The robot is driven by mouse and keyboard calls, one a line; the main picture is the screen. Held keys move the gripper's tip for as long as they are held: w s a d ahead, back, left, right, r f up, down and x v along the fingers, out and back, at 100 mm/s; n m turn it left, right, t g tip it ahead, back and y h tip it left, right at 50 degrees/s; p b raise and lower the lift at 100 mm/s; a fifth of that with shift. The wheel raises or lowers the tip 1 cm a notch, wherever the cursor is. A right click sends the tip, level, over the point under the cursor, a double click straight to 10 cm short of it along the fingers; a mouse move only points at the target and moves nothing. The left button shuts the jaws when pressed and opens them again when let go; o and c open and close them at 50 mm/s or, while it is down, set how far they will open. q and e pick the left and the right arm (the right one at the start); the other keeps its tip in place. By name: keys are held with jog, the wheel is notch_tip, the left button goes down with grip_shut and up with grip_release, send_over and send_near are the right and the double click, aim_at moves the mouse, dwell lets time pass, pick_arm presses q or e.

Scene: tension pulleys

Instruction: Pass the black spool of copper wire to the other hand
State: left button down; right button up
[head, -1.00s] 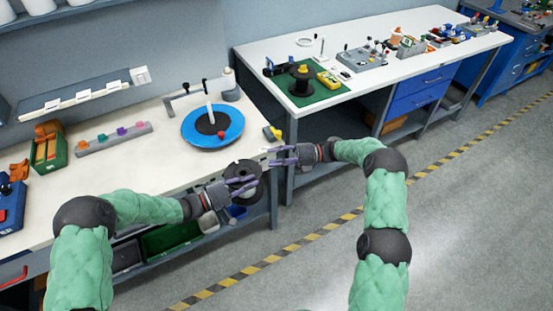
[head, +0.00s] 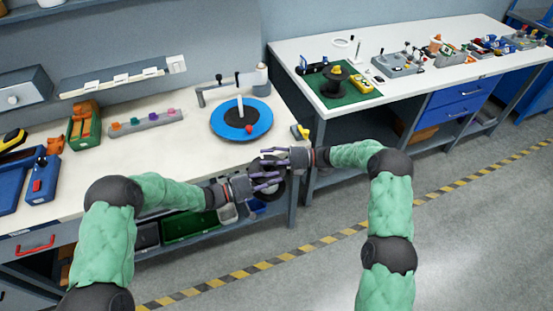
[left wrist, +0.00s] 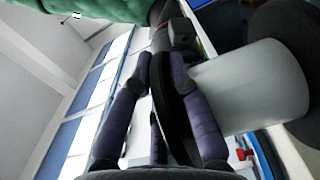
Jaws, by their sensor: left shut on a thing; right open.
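The black spool (head: 268,192) is held off the right end of the white workbench, in front of its edge. My left gripper (head: 272,181) is shut on its rim. In the left wrist view a black flange (left wrist: 175,105) stands between purple fingers, with a pale grey core (left wrist: 252,85) and a second dark flange (left wrist: 285,45) to its right. No copper colour shows. My right gripper (head: 266,157) is open just above the spool, its fingers pointing left and close to my left fingers. Whether it touches the spool cannot be told.
The near workbench (head: 205,165) carries a blue turntable disc (head: 225,122), a grey strip with coloured blocks (head: 147,123) and a green-and-orange box (head: 85,130). Another black spool (head: 327,82) stands on a green mat (head: 348,97) on the far bench. Open floor lies to the right.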

pick_arm(q)
jog(key=shift+r, duration=0.1)
pick_arm(e)
jog(key=shift+a, duration=0.1)
jog(key=shift+c, duration=0.2)
grip_shut()
pick_arm(q)
jog(key=c, duration=1.1)
grip_release()
pick_arm(e)
jog(key=shift+r, duration=0.1)
